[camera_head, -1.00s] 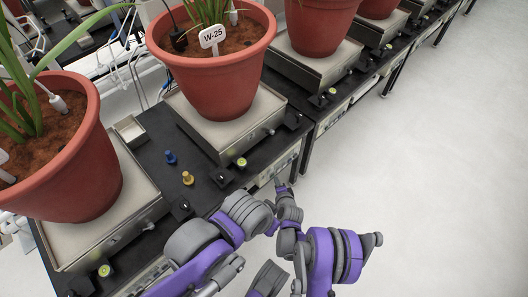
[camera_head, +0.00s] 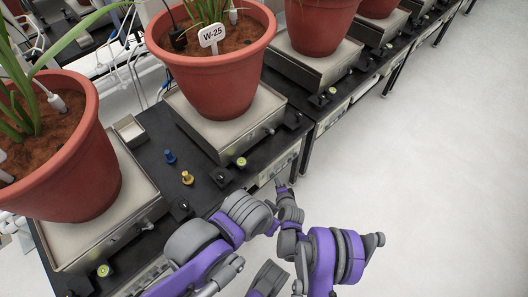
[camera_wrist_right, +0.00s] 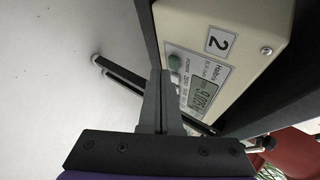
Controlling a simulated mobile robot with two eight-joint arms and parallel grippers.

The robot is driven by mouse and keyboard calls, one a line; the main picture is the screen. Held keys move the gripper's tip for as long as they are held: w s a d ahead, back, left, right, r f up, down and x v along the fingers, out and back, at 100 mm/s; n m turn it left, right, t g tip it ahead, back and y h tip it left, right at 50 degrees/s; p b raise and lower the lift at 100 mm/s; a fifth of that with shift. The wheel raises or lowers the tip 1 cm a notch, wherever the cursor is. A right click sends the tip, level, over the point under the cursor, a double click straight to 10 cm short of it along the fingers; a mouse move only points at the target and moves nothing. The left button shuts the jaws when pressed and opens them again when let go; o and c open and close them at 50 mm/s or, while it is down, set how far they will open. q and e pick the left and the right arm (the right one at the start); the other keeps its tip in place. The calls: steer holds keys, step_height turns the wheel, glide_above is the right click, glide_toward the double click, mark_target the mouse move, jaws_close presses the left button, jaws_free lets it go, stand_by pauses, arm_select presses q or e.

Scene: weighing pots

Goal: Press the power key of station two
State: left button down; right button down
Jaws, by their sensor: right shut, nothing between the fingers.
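In the head view the right gripper (camera_head: 279,182) is at the front of the bench, below the W-25 pot, and the box front is mostly hidden or seen edge-on. My left gripper is not in view.
The W-25 pot (camera_head: 220,85) stands on a steel scale (camera_head: 262,118). Another potted plant (camera_head: 75,165) stands at left. A blue weight (camera_head: 170,157) and a brass weight (camera_head: 187,178) sit on the black bench (camera_head: 150,150). The floor (camera_head: 420,180) at right is clear.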

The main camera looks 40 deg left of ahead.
steer(key=shift+d, duration=0.3)
steer(key=shift+d, duration=0.1)
steer(key=shift+s+d+b, duration=0.15)
steer(key=shift+d+b, duration=0.5)
steer(key=shift+d, duration=0.8)
steer(key=shift+s+d+b, duration=0.1)
steer(key=shift+d+b, duration=0.5)
steer(key=shift+d, duration=0.85)
